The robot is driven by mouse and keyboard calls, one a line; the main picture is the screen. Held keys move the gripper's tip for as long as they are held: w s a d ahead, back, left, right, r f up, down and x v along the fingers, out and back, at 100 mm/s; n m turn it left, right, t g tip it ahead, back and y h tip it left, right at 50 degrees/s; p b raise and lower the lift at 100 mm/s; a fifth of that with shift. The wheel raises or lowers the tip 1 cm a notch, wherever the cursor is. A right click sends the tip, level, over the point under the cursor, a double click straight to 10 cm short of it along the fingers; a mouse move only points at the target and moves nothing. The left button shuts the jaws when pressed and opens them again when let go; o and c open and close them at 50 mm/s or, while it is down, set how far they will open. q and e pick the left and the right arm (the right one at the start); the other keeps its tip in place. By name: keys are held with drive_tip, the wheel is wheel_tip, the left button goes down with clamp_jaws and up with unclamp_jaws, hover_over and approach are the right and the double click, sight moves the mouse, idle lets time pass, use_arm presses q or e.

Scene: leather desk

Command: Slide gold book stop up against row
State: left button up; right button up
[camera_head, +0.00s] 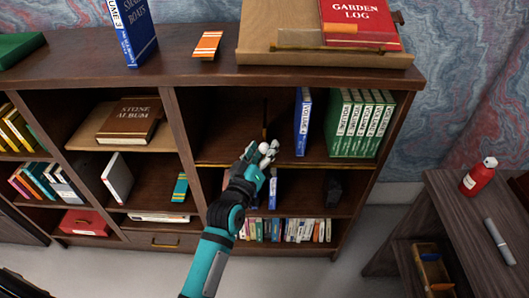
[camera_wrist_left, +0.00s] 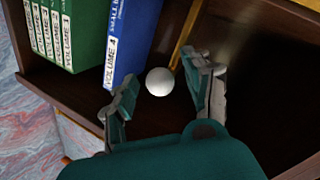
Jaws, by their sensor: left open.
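The gold book stop shows in the left wrist view as a thin upright gold strip (camera_wrist_left: 183,42). In the head view it is a narrow dark-gold edge (camera_head: 265,118) in the upper right compartment. To its right stands a blue book, volume 4 (camera_head: 302,122), also in the wrist view (camera_wrist_left: 128,42). Right of that, beyond a gap, stands a row of several green volumes (camera_head: 358,124). My left gripper (camera_head: 264,150) is open at the front of this compartment. In the wrist view its fingers (camera_wrist_left: 162,98) are apart, with the stop's strip beyond them. My right gripper is not seen.
A white ball (camera_wrist_left: 159,82) lies between the open fingers and the blue book in the wrist view. The shelf has a raised gold front edge (camera_head: 215,164). The compartment's left part is empty. A lectern with a red book (camera_head: 358,22) stands on top.

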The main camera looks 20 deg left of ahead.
use_arm(q)
drive_tip(key=shift+w, duration=0.4)
drive_tip(key=shift+c, duration=0.3)
clamp_jaws()
